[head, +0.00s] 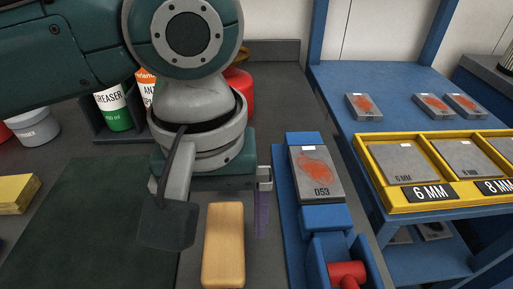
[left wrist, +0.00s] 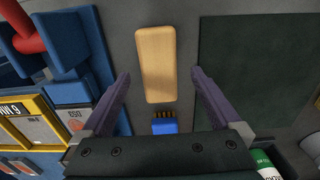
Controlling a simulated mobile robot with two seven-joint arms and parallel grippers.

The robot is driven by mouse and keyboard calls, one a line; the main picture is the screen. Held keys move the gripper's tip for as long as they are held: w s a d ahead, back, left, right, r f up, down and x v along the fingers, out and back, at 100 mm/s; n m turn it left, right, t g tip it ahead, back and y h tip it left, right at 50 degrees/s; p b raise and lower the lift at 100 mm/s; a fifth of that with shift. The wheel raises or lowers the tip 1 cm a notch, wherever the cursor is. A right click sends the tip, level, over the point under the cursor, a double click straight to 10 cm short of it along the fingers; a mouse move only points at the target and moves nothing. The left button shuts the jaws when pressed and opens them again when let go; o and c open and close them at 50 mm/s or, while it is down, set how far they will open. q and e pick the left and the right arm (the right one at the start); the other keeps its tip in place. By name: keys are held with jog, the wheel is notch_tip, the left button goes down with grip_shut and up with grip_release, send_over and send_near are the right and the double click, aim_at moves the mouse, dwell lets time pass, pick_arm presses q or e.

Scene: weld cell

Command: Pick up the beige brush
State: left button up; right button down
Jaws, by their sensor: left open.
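The beige brush (head: 223,246) shows as a plain, long beige block lying on the grey bench, its long side running away from me. It also shows in the left wrist view (left wrist: 157,62). My left gripper (left wrist: 160,78) is open, with one purple finger on each side of the block in that view. No contact shows, and I cannot tell its height above the block. In the head view one purple finger shows right of the block; the wrist hides the other. A small blue piece with brown bristles (left wrist: 165,124) lies near the block's end, partly hidden. My right gripper is not in view.
A dark green mat (head: 75,225) is left. Bottles (head: 113,108) stand behind. A blue table (head: 385,122) with a yellow tray (head: 376,172) is at right.

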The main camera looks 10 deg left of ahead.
aim_at(223, 236)
pick_arm(q)
notch_tip(223, 236, down, 3)
jog(key=shift+r, duration=0.1)
grip_shut()
dwell(0.8)
jog(key=shift+r, duration=0.1)
notch_tip(223, 236, up, 20)
jog(key=p, duration=0.5)
